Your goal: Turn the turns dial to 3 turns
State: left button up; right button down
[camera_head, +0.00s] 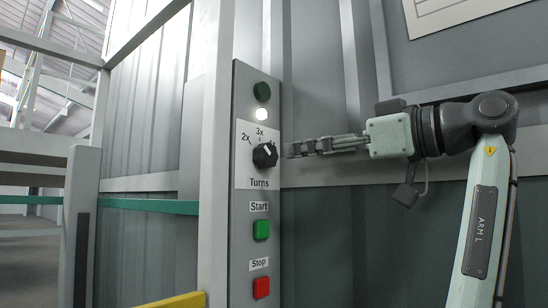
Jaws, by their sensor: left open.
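The black turns dial (265,155) sits on a white plate (243,175) marked "Turns" on a grey upright control panel (240,215). The marks 2x and 3x show at the dial's upper left and top. A third mark at its upper right is too small or covered to read. The dial's pale pointer line appears to lean up and right, past 3x; its exact setting is hard to tell. My left gripper (290,150) reaches in from the right, level with the dial. It is open and empty, its fingertips just right of the dial; contact cannot be told. My right gripper is out of view.
Above the dial are a dark green lamp (262,92) and a lit white lamp (261,114). Below it are a green Start button (261,229) and a red Stop button (261,288). A grey post (214,200) stands left of the panel. A yellow bar (178,301) shows at the bottom.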

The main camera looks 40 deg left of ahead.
aim_at(270, 154)
pick_arm(q)
jog(key=a, duration=0.6)
jog(key=shift+w+a, duration=0.2)
jog(key=shift+a, duration=0.6)
jog(key=c, duration=1.2)
jog(key=shift+o, duration=0.2)
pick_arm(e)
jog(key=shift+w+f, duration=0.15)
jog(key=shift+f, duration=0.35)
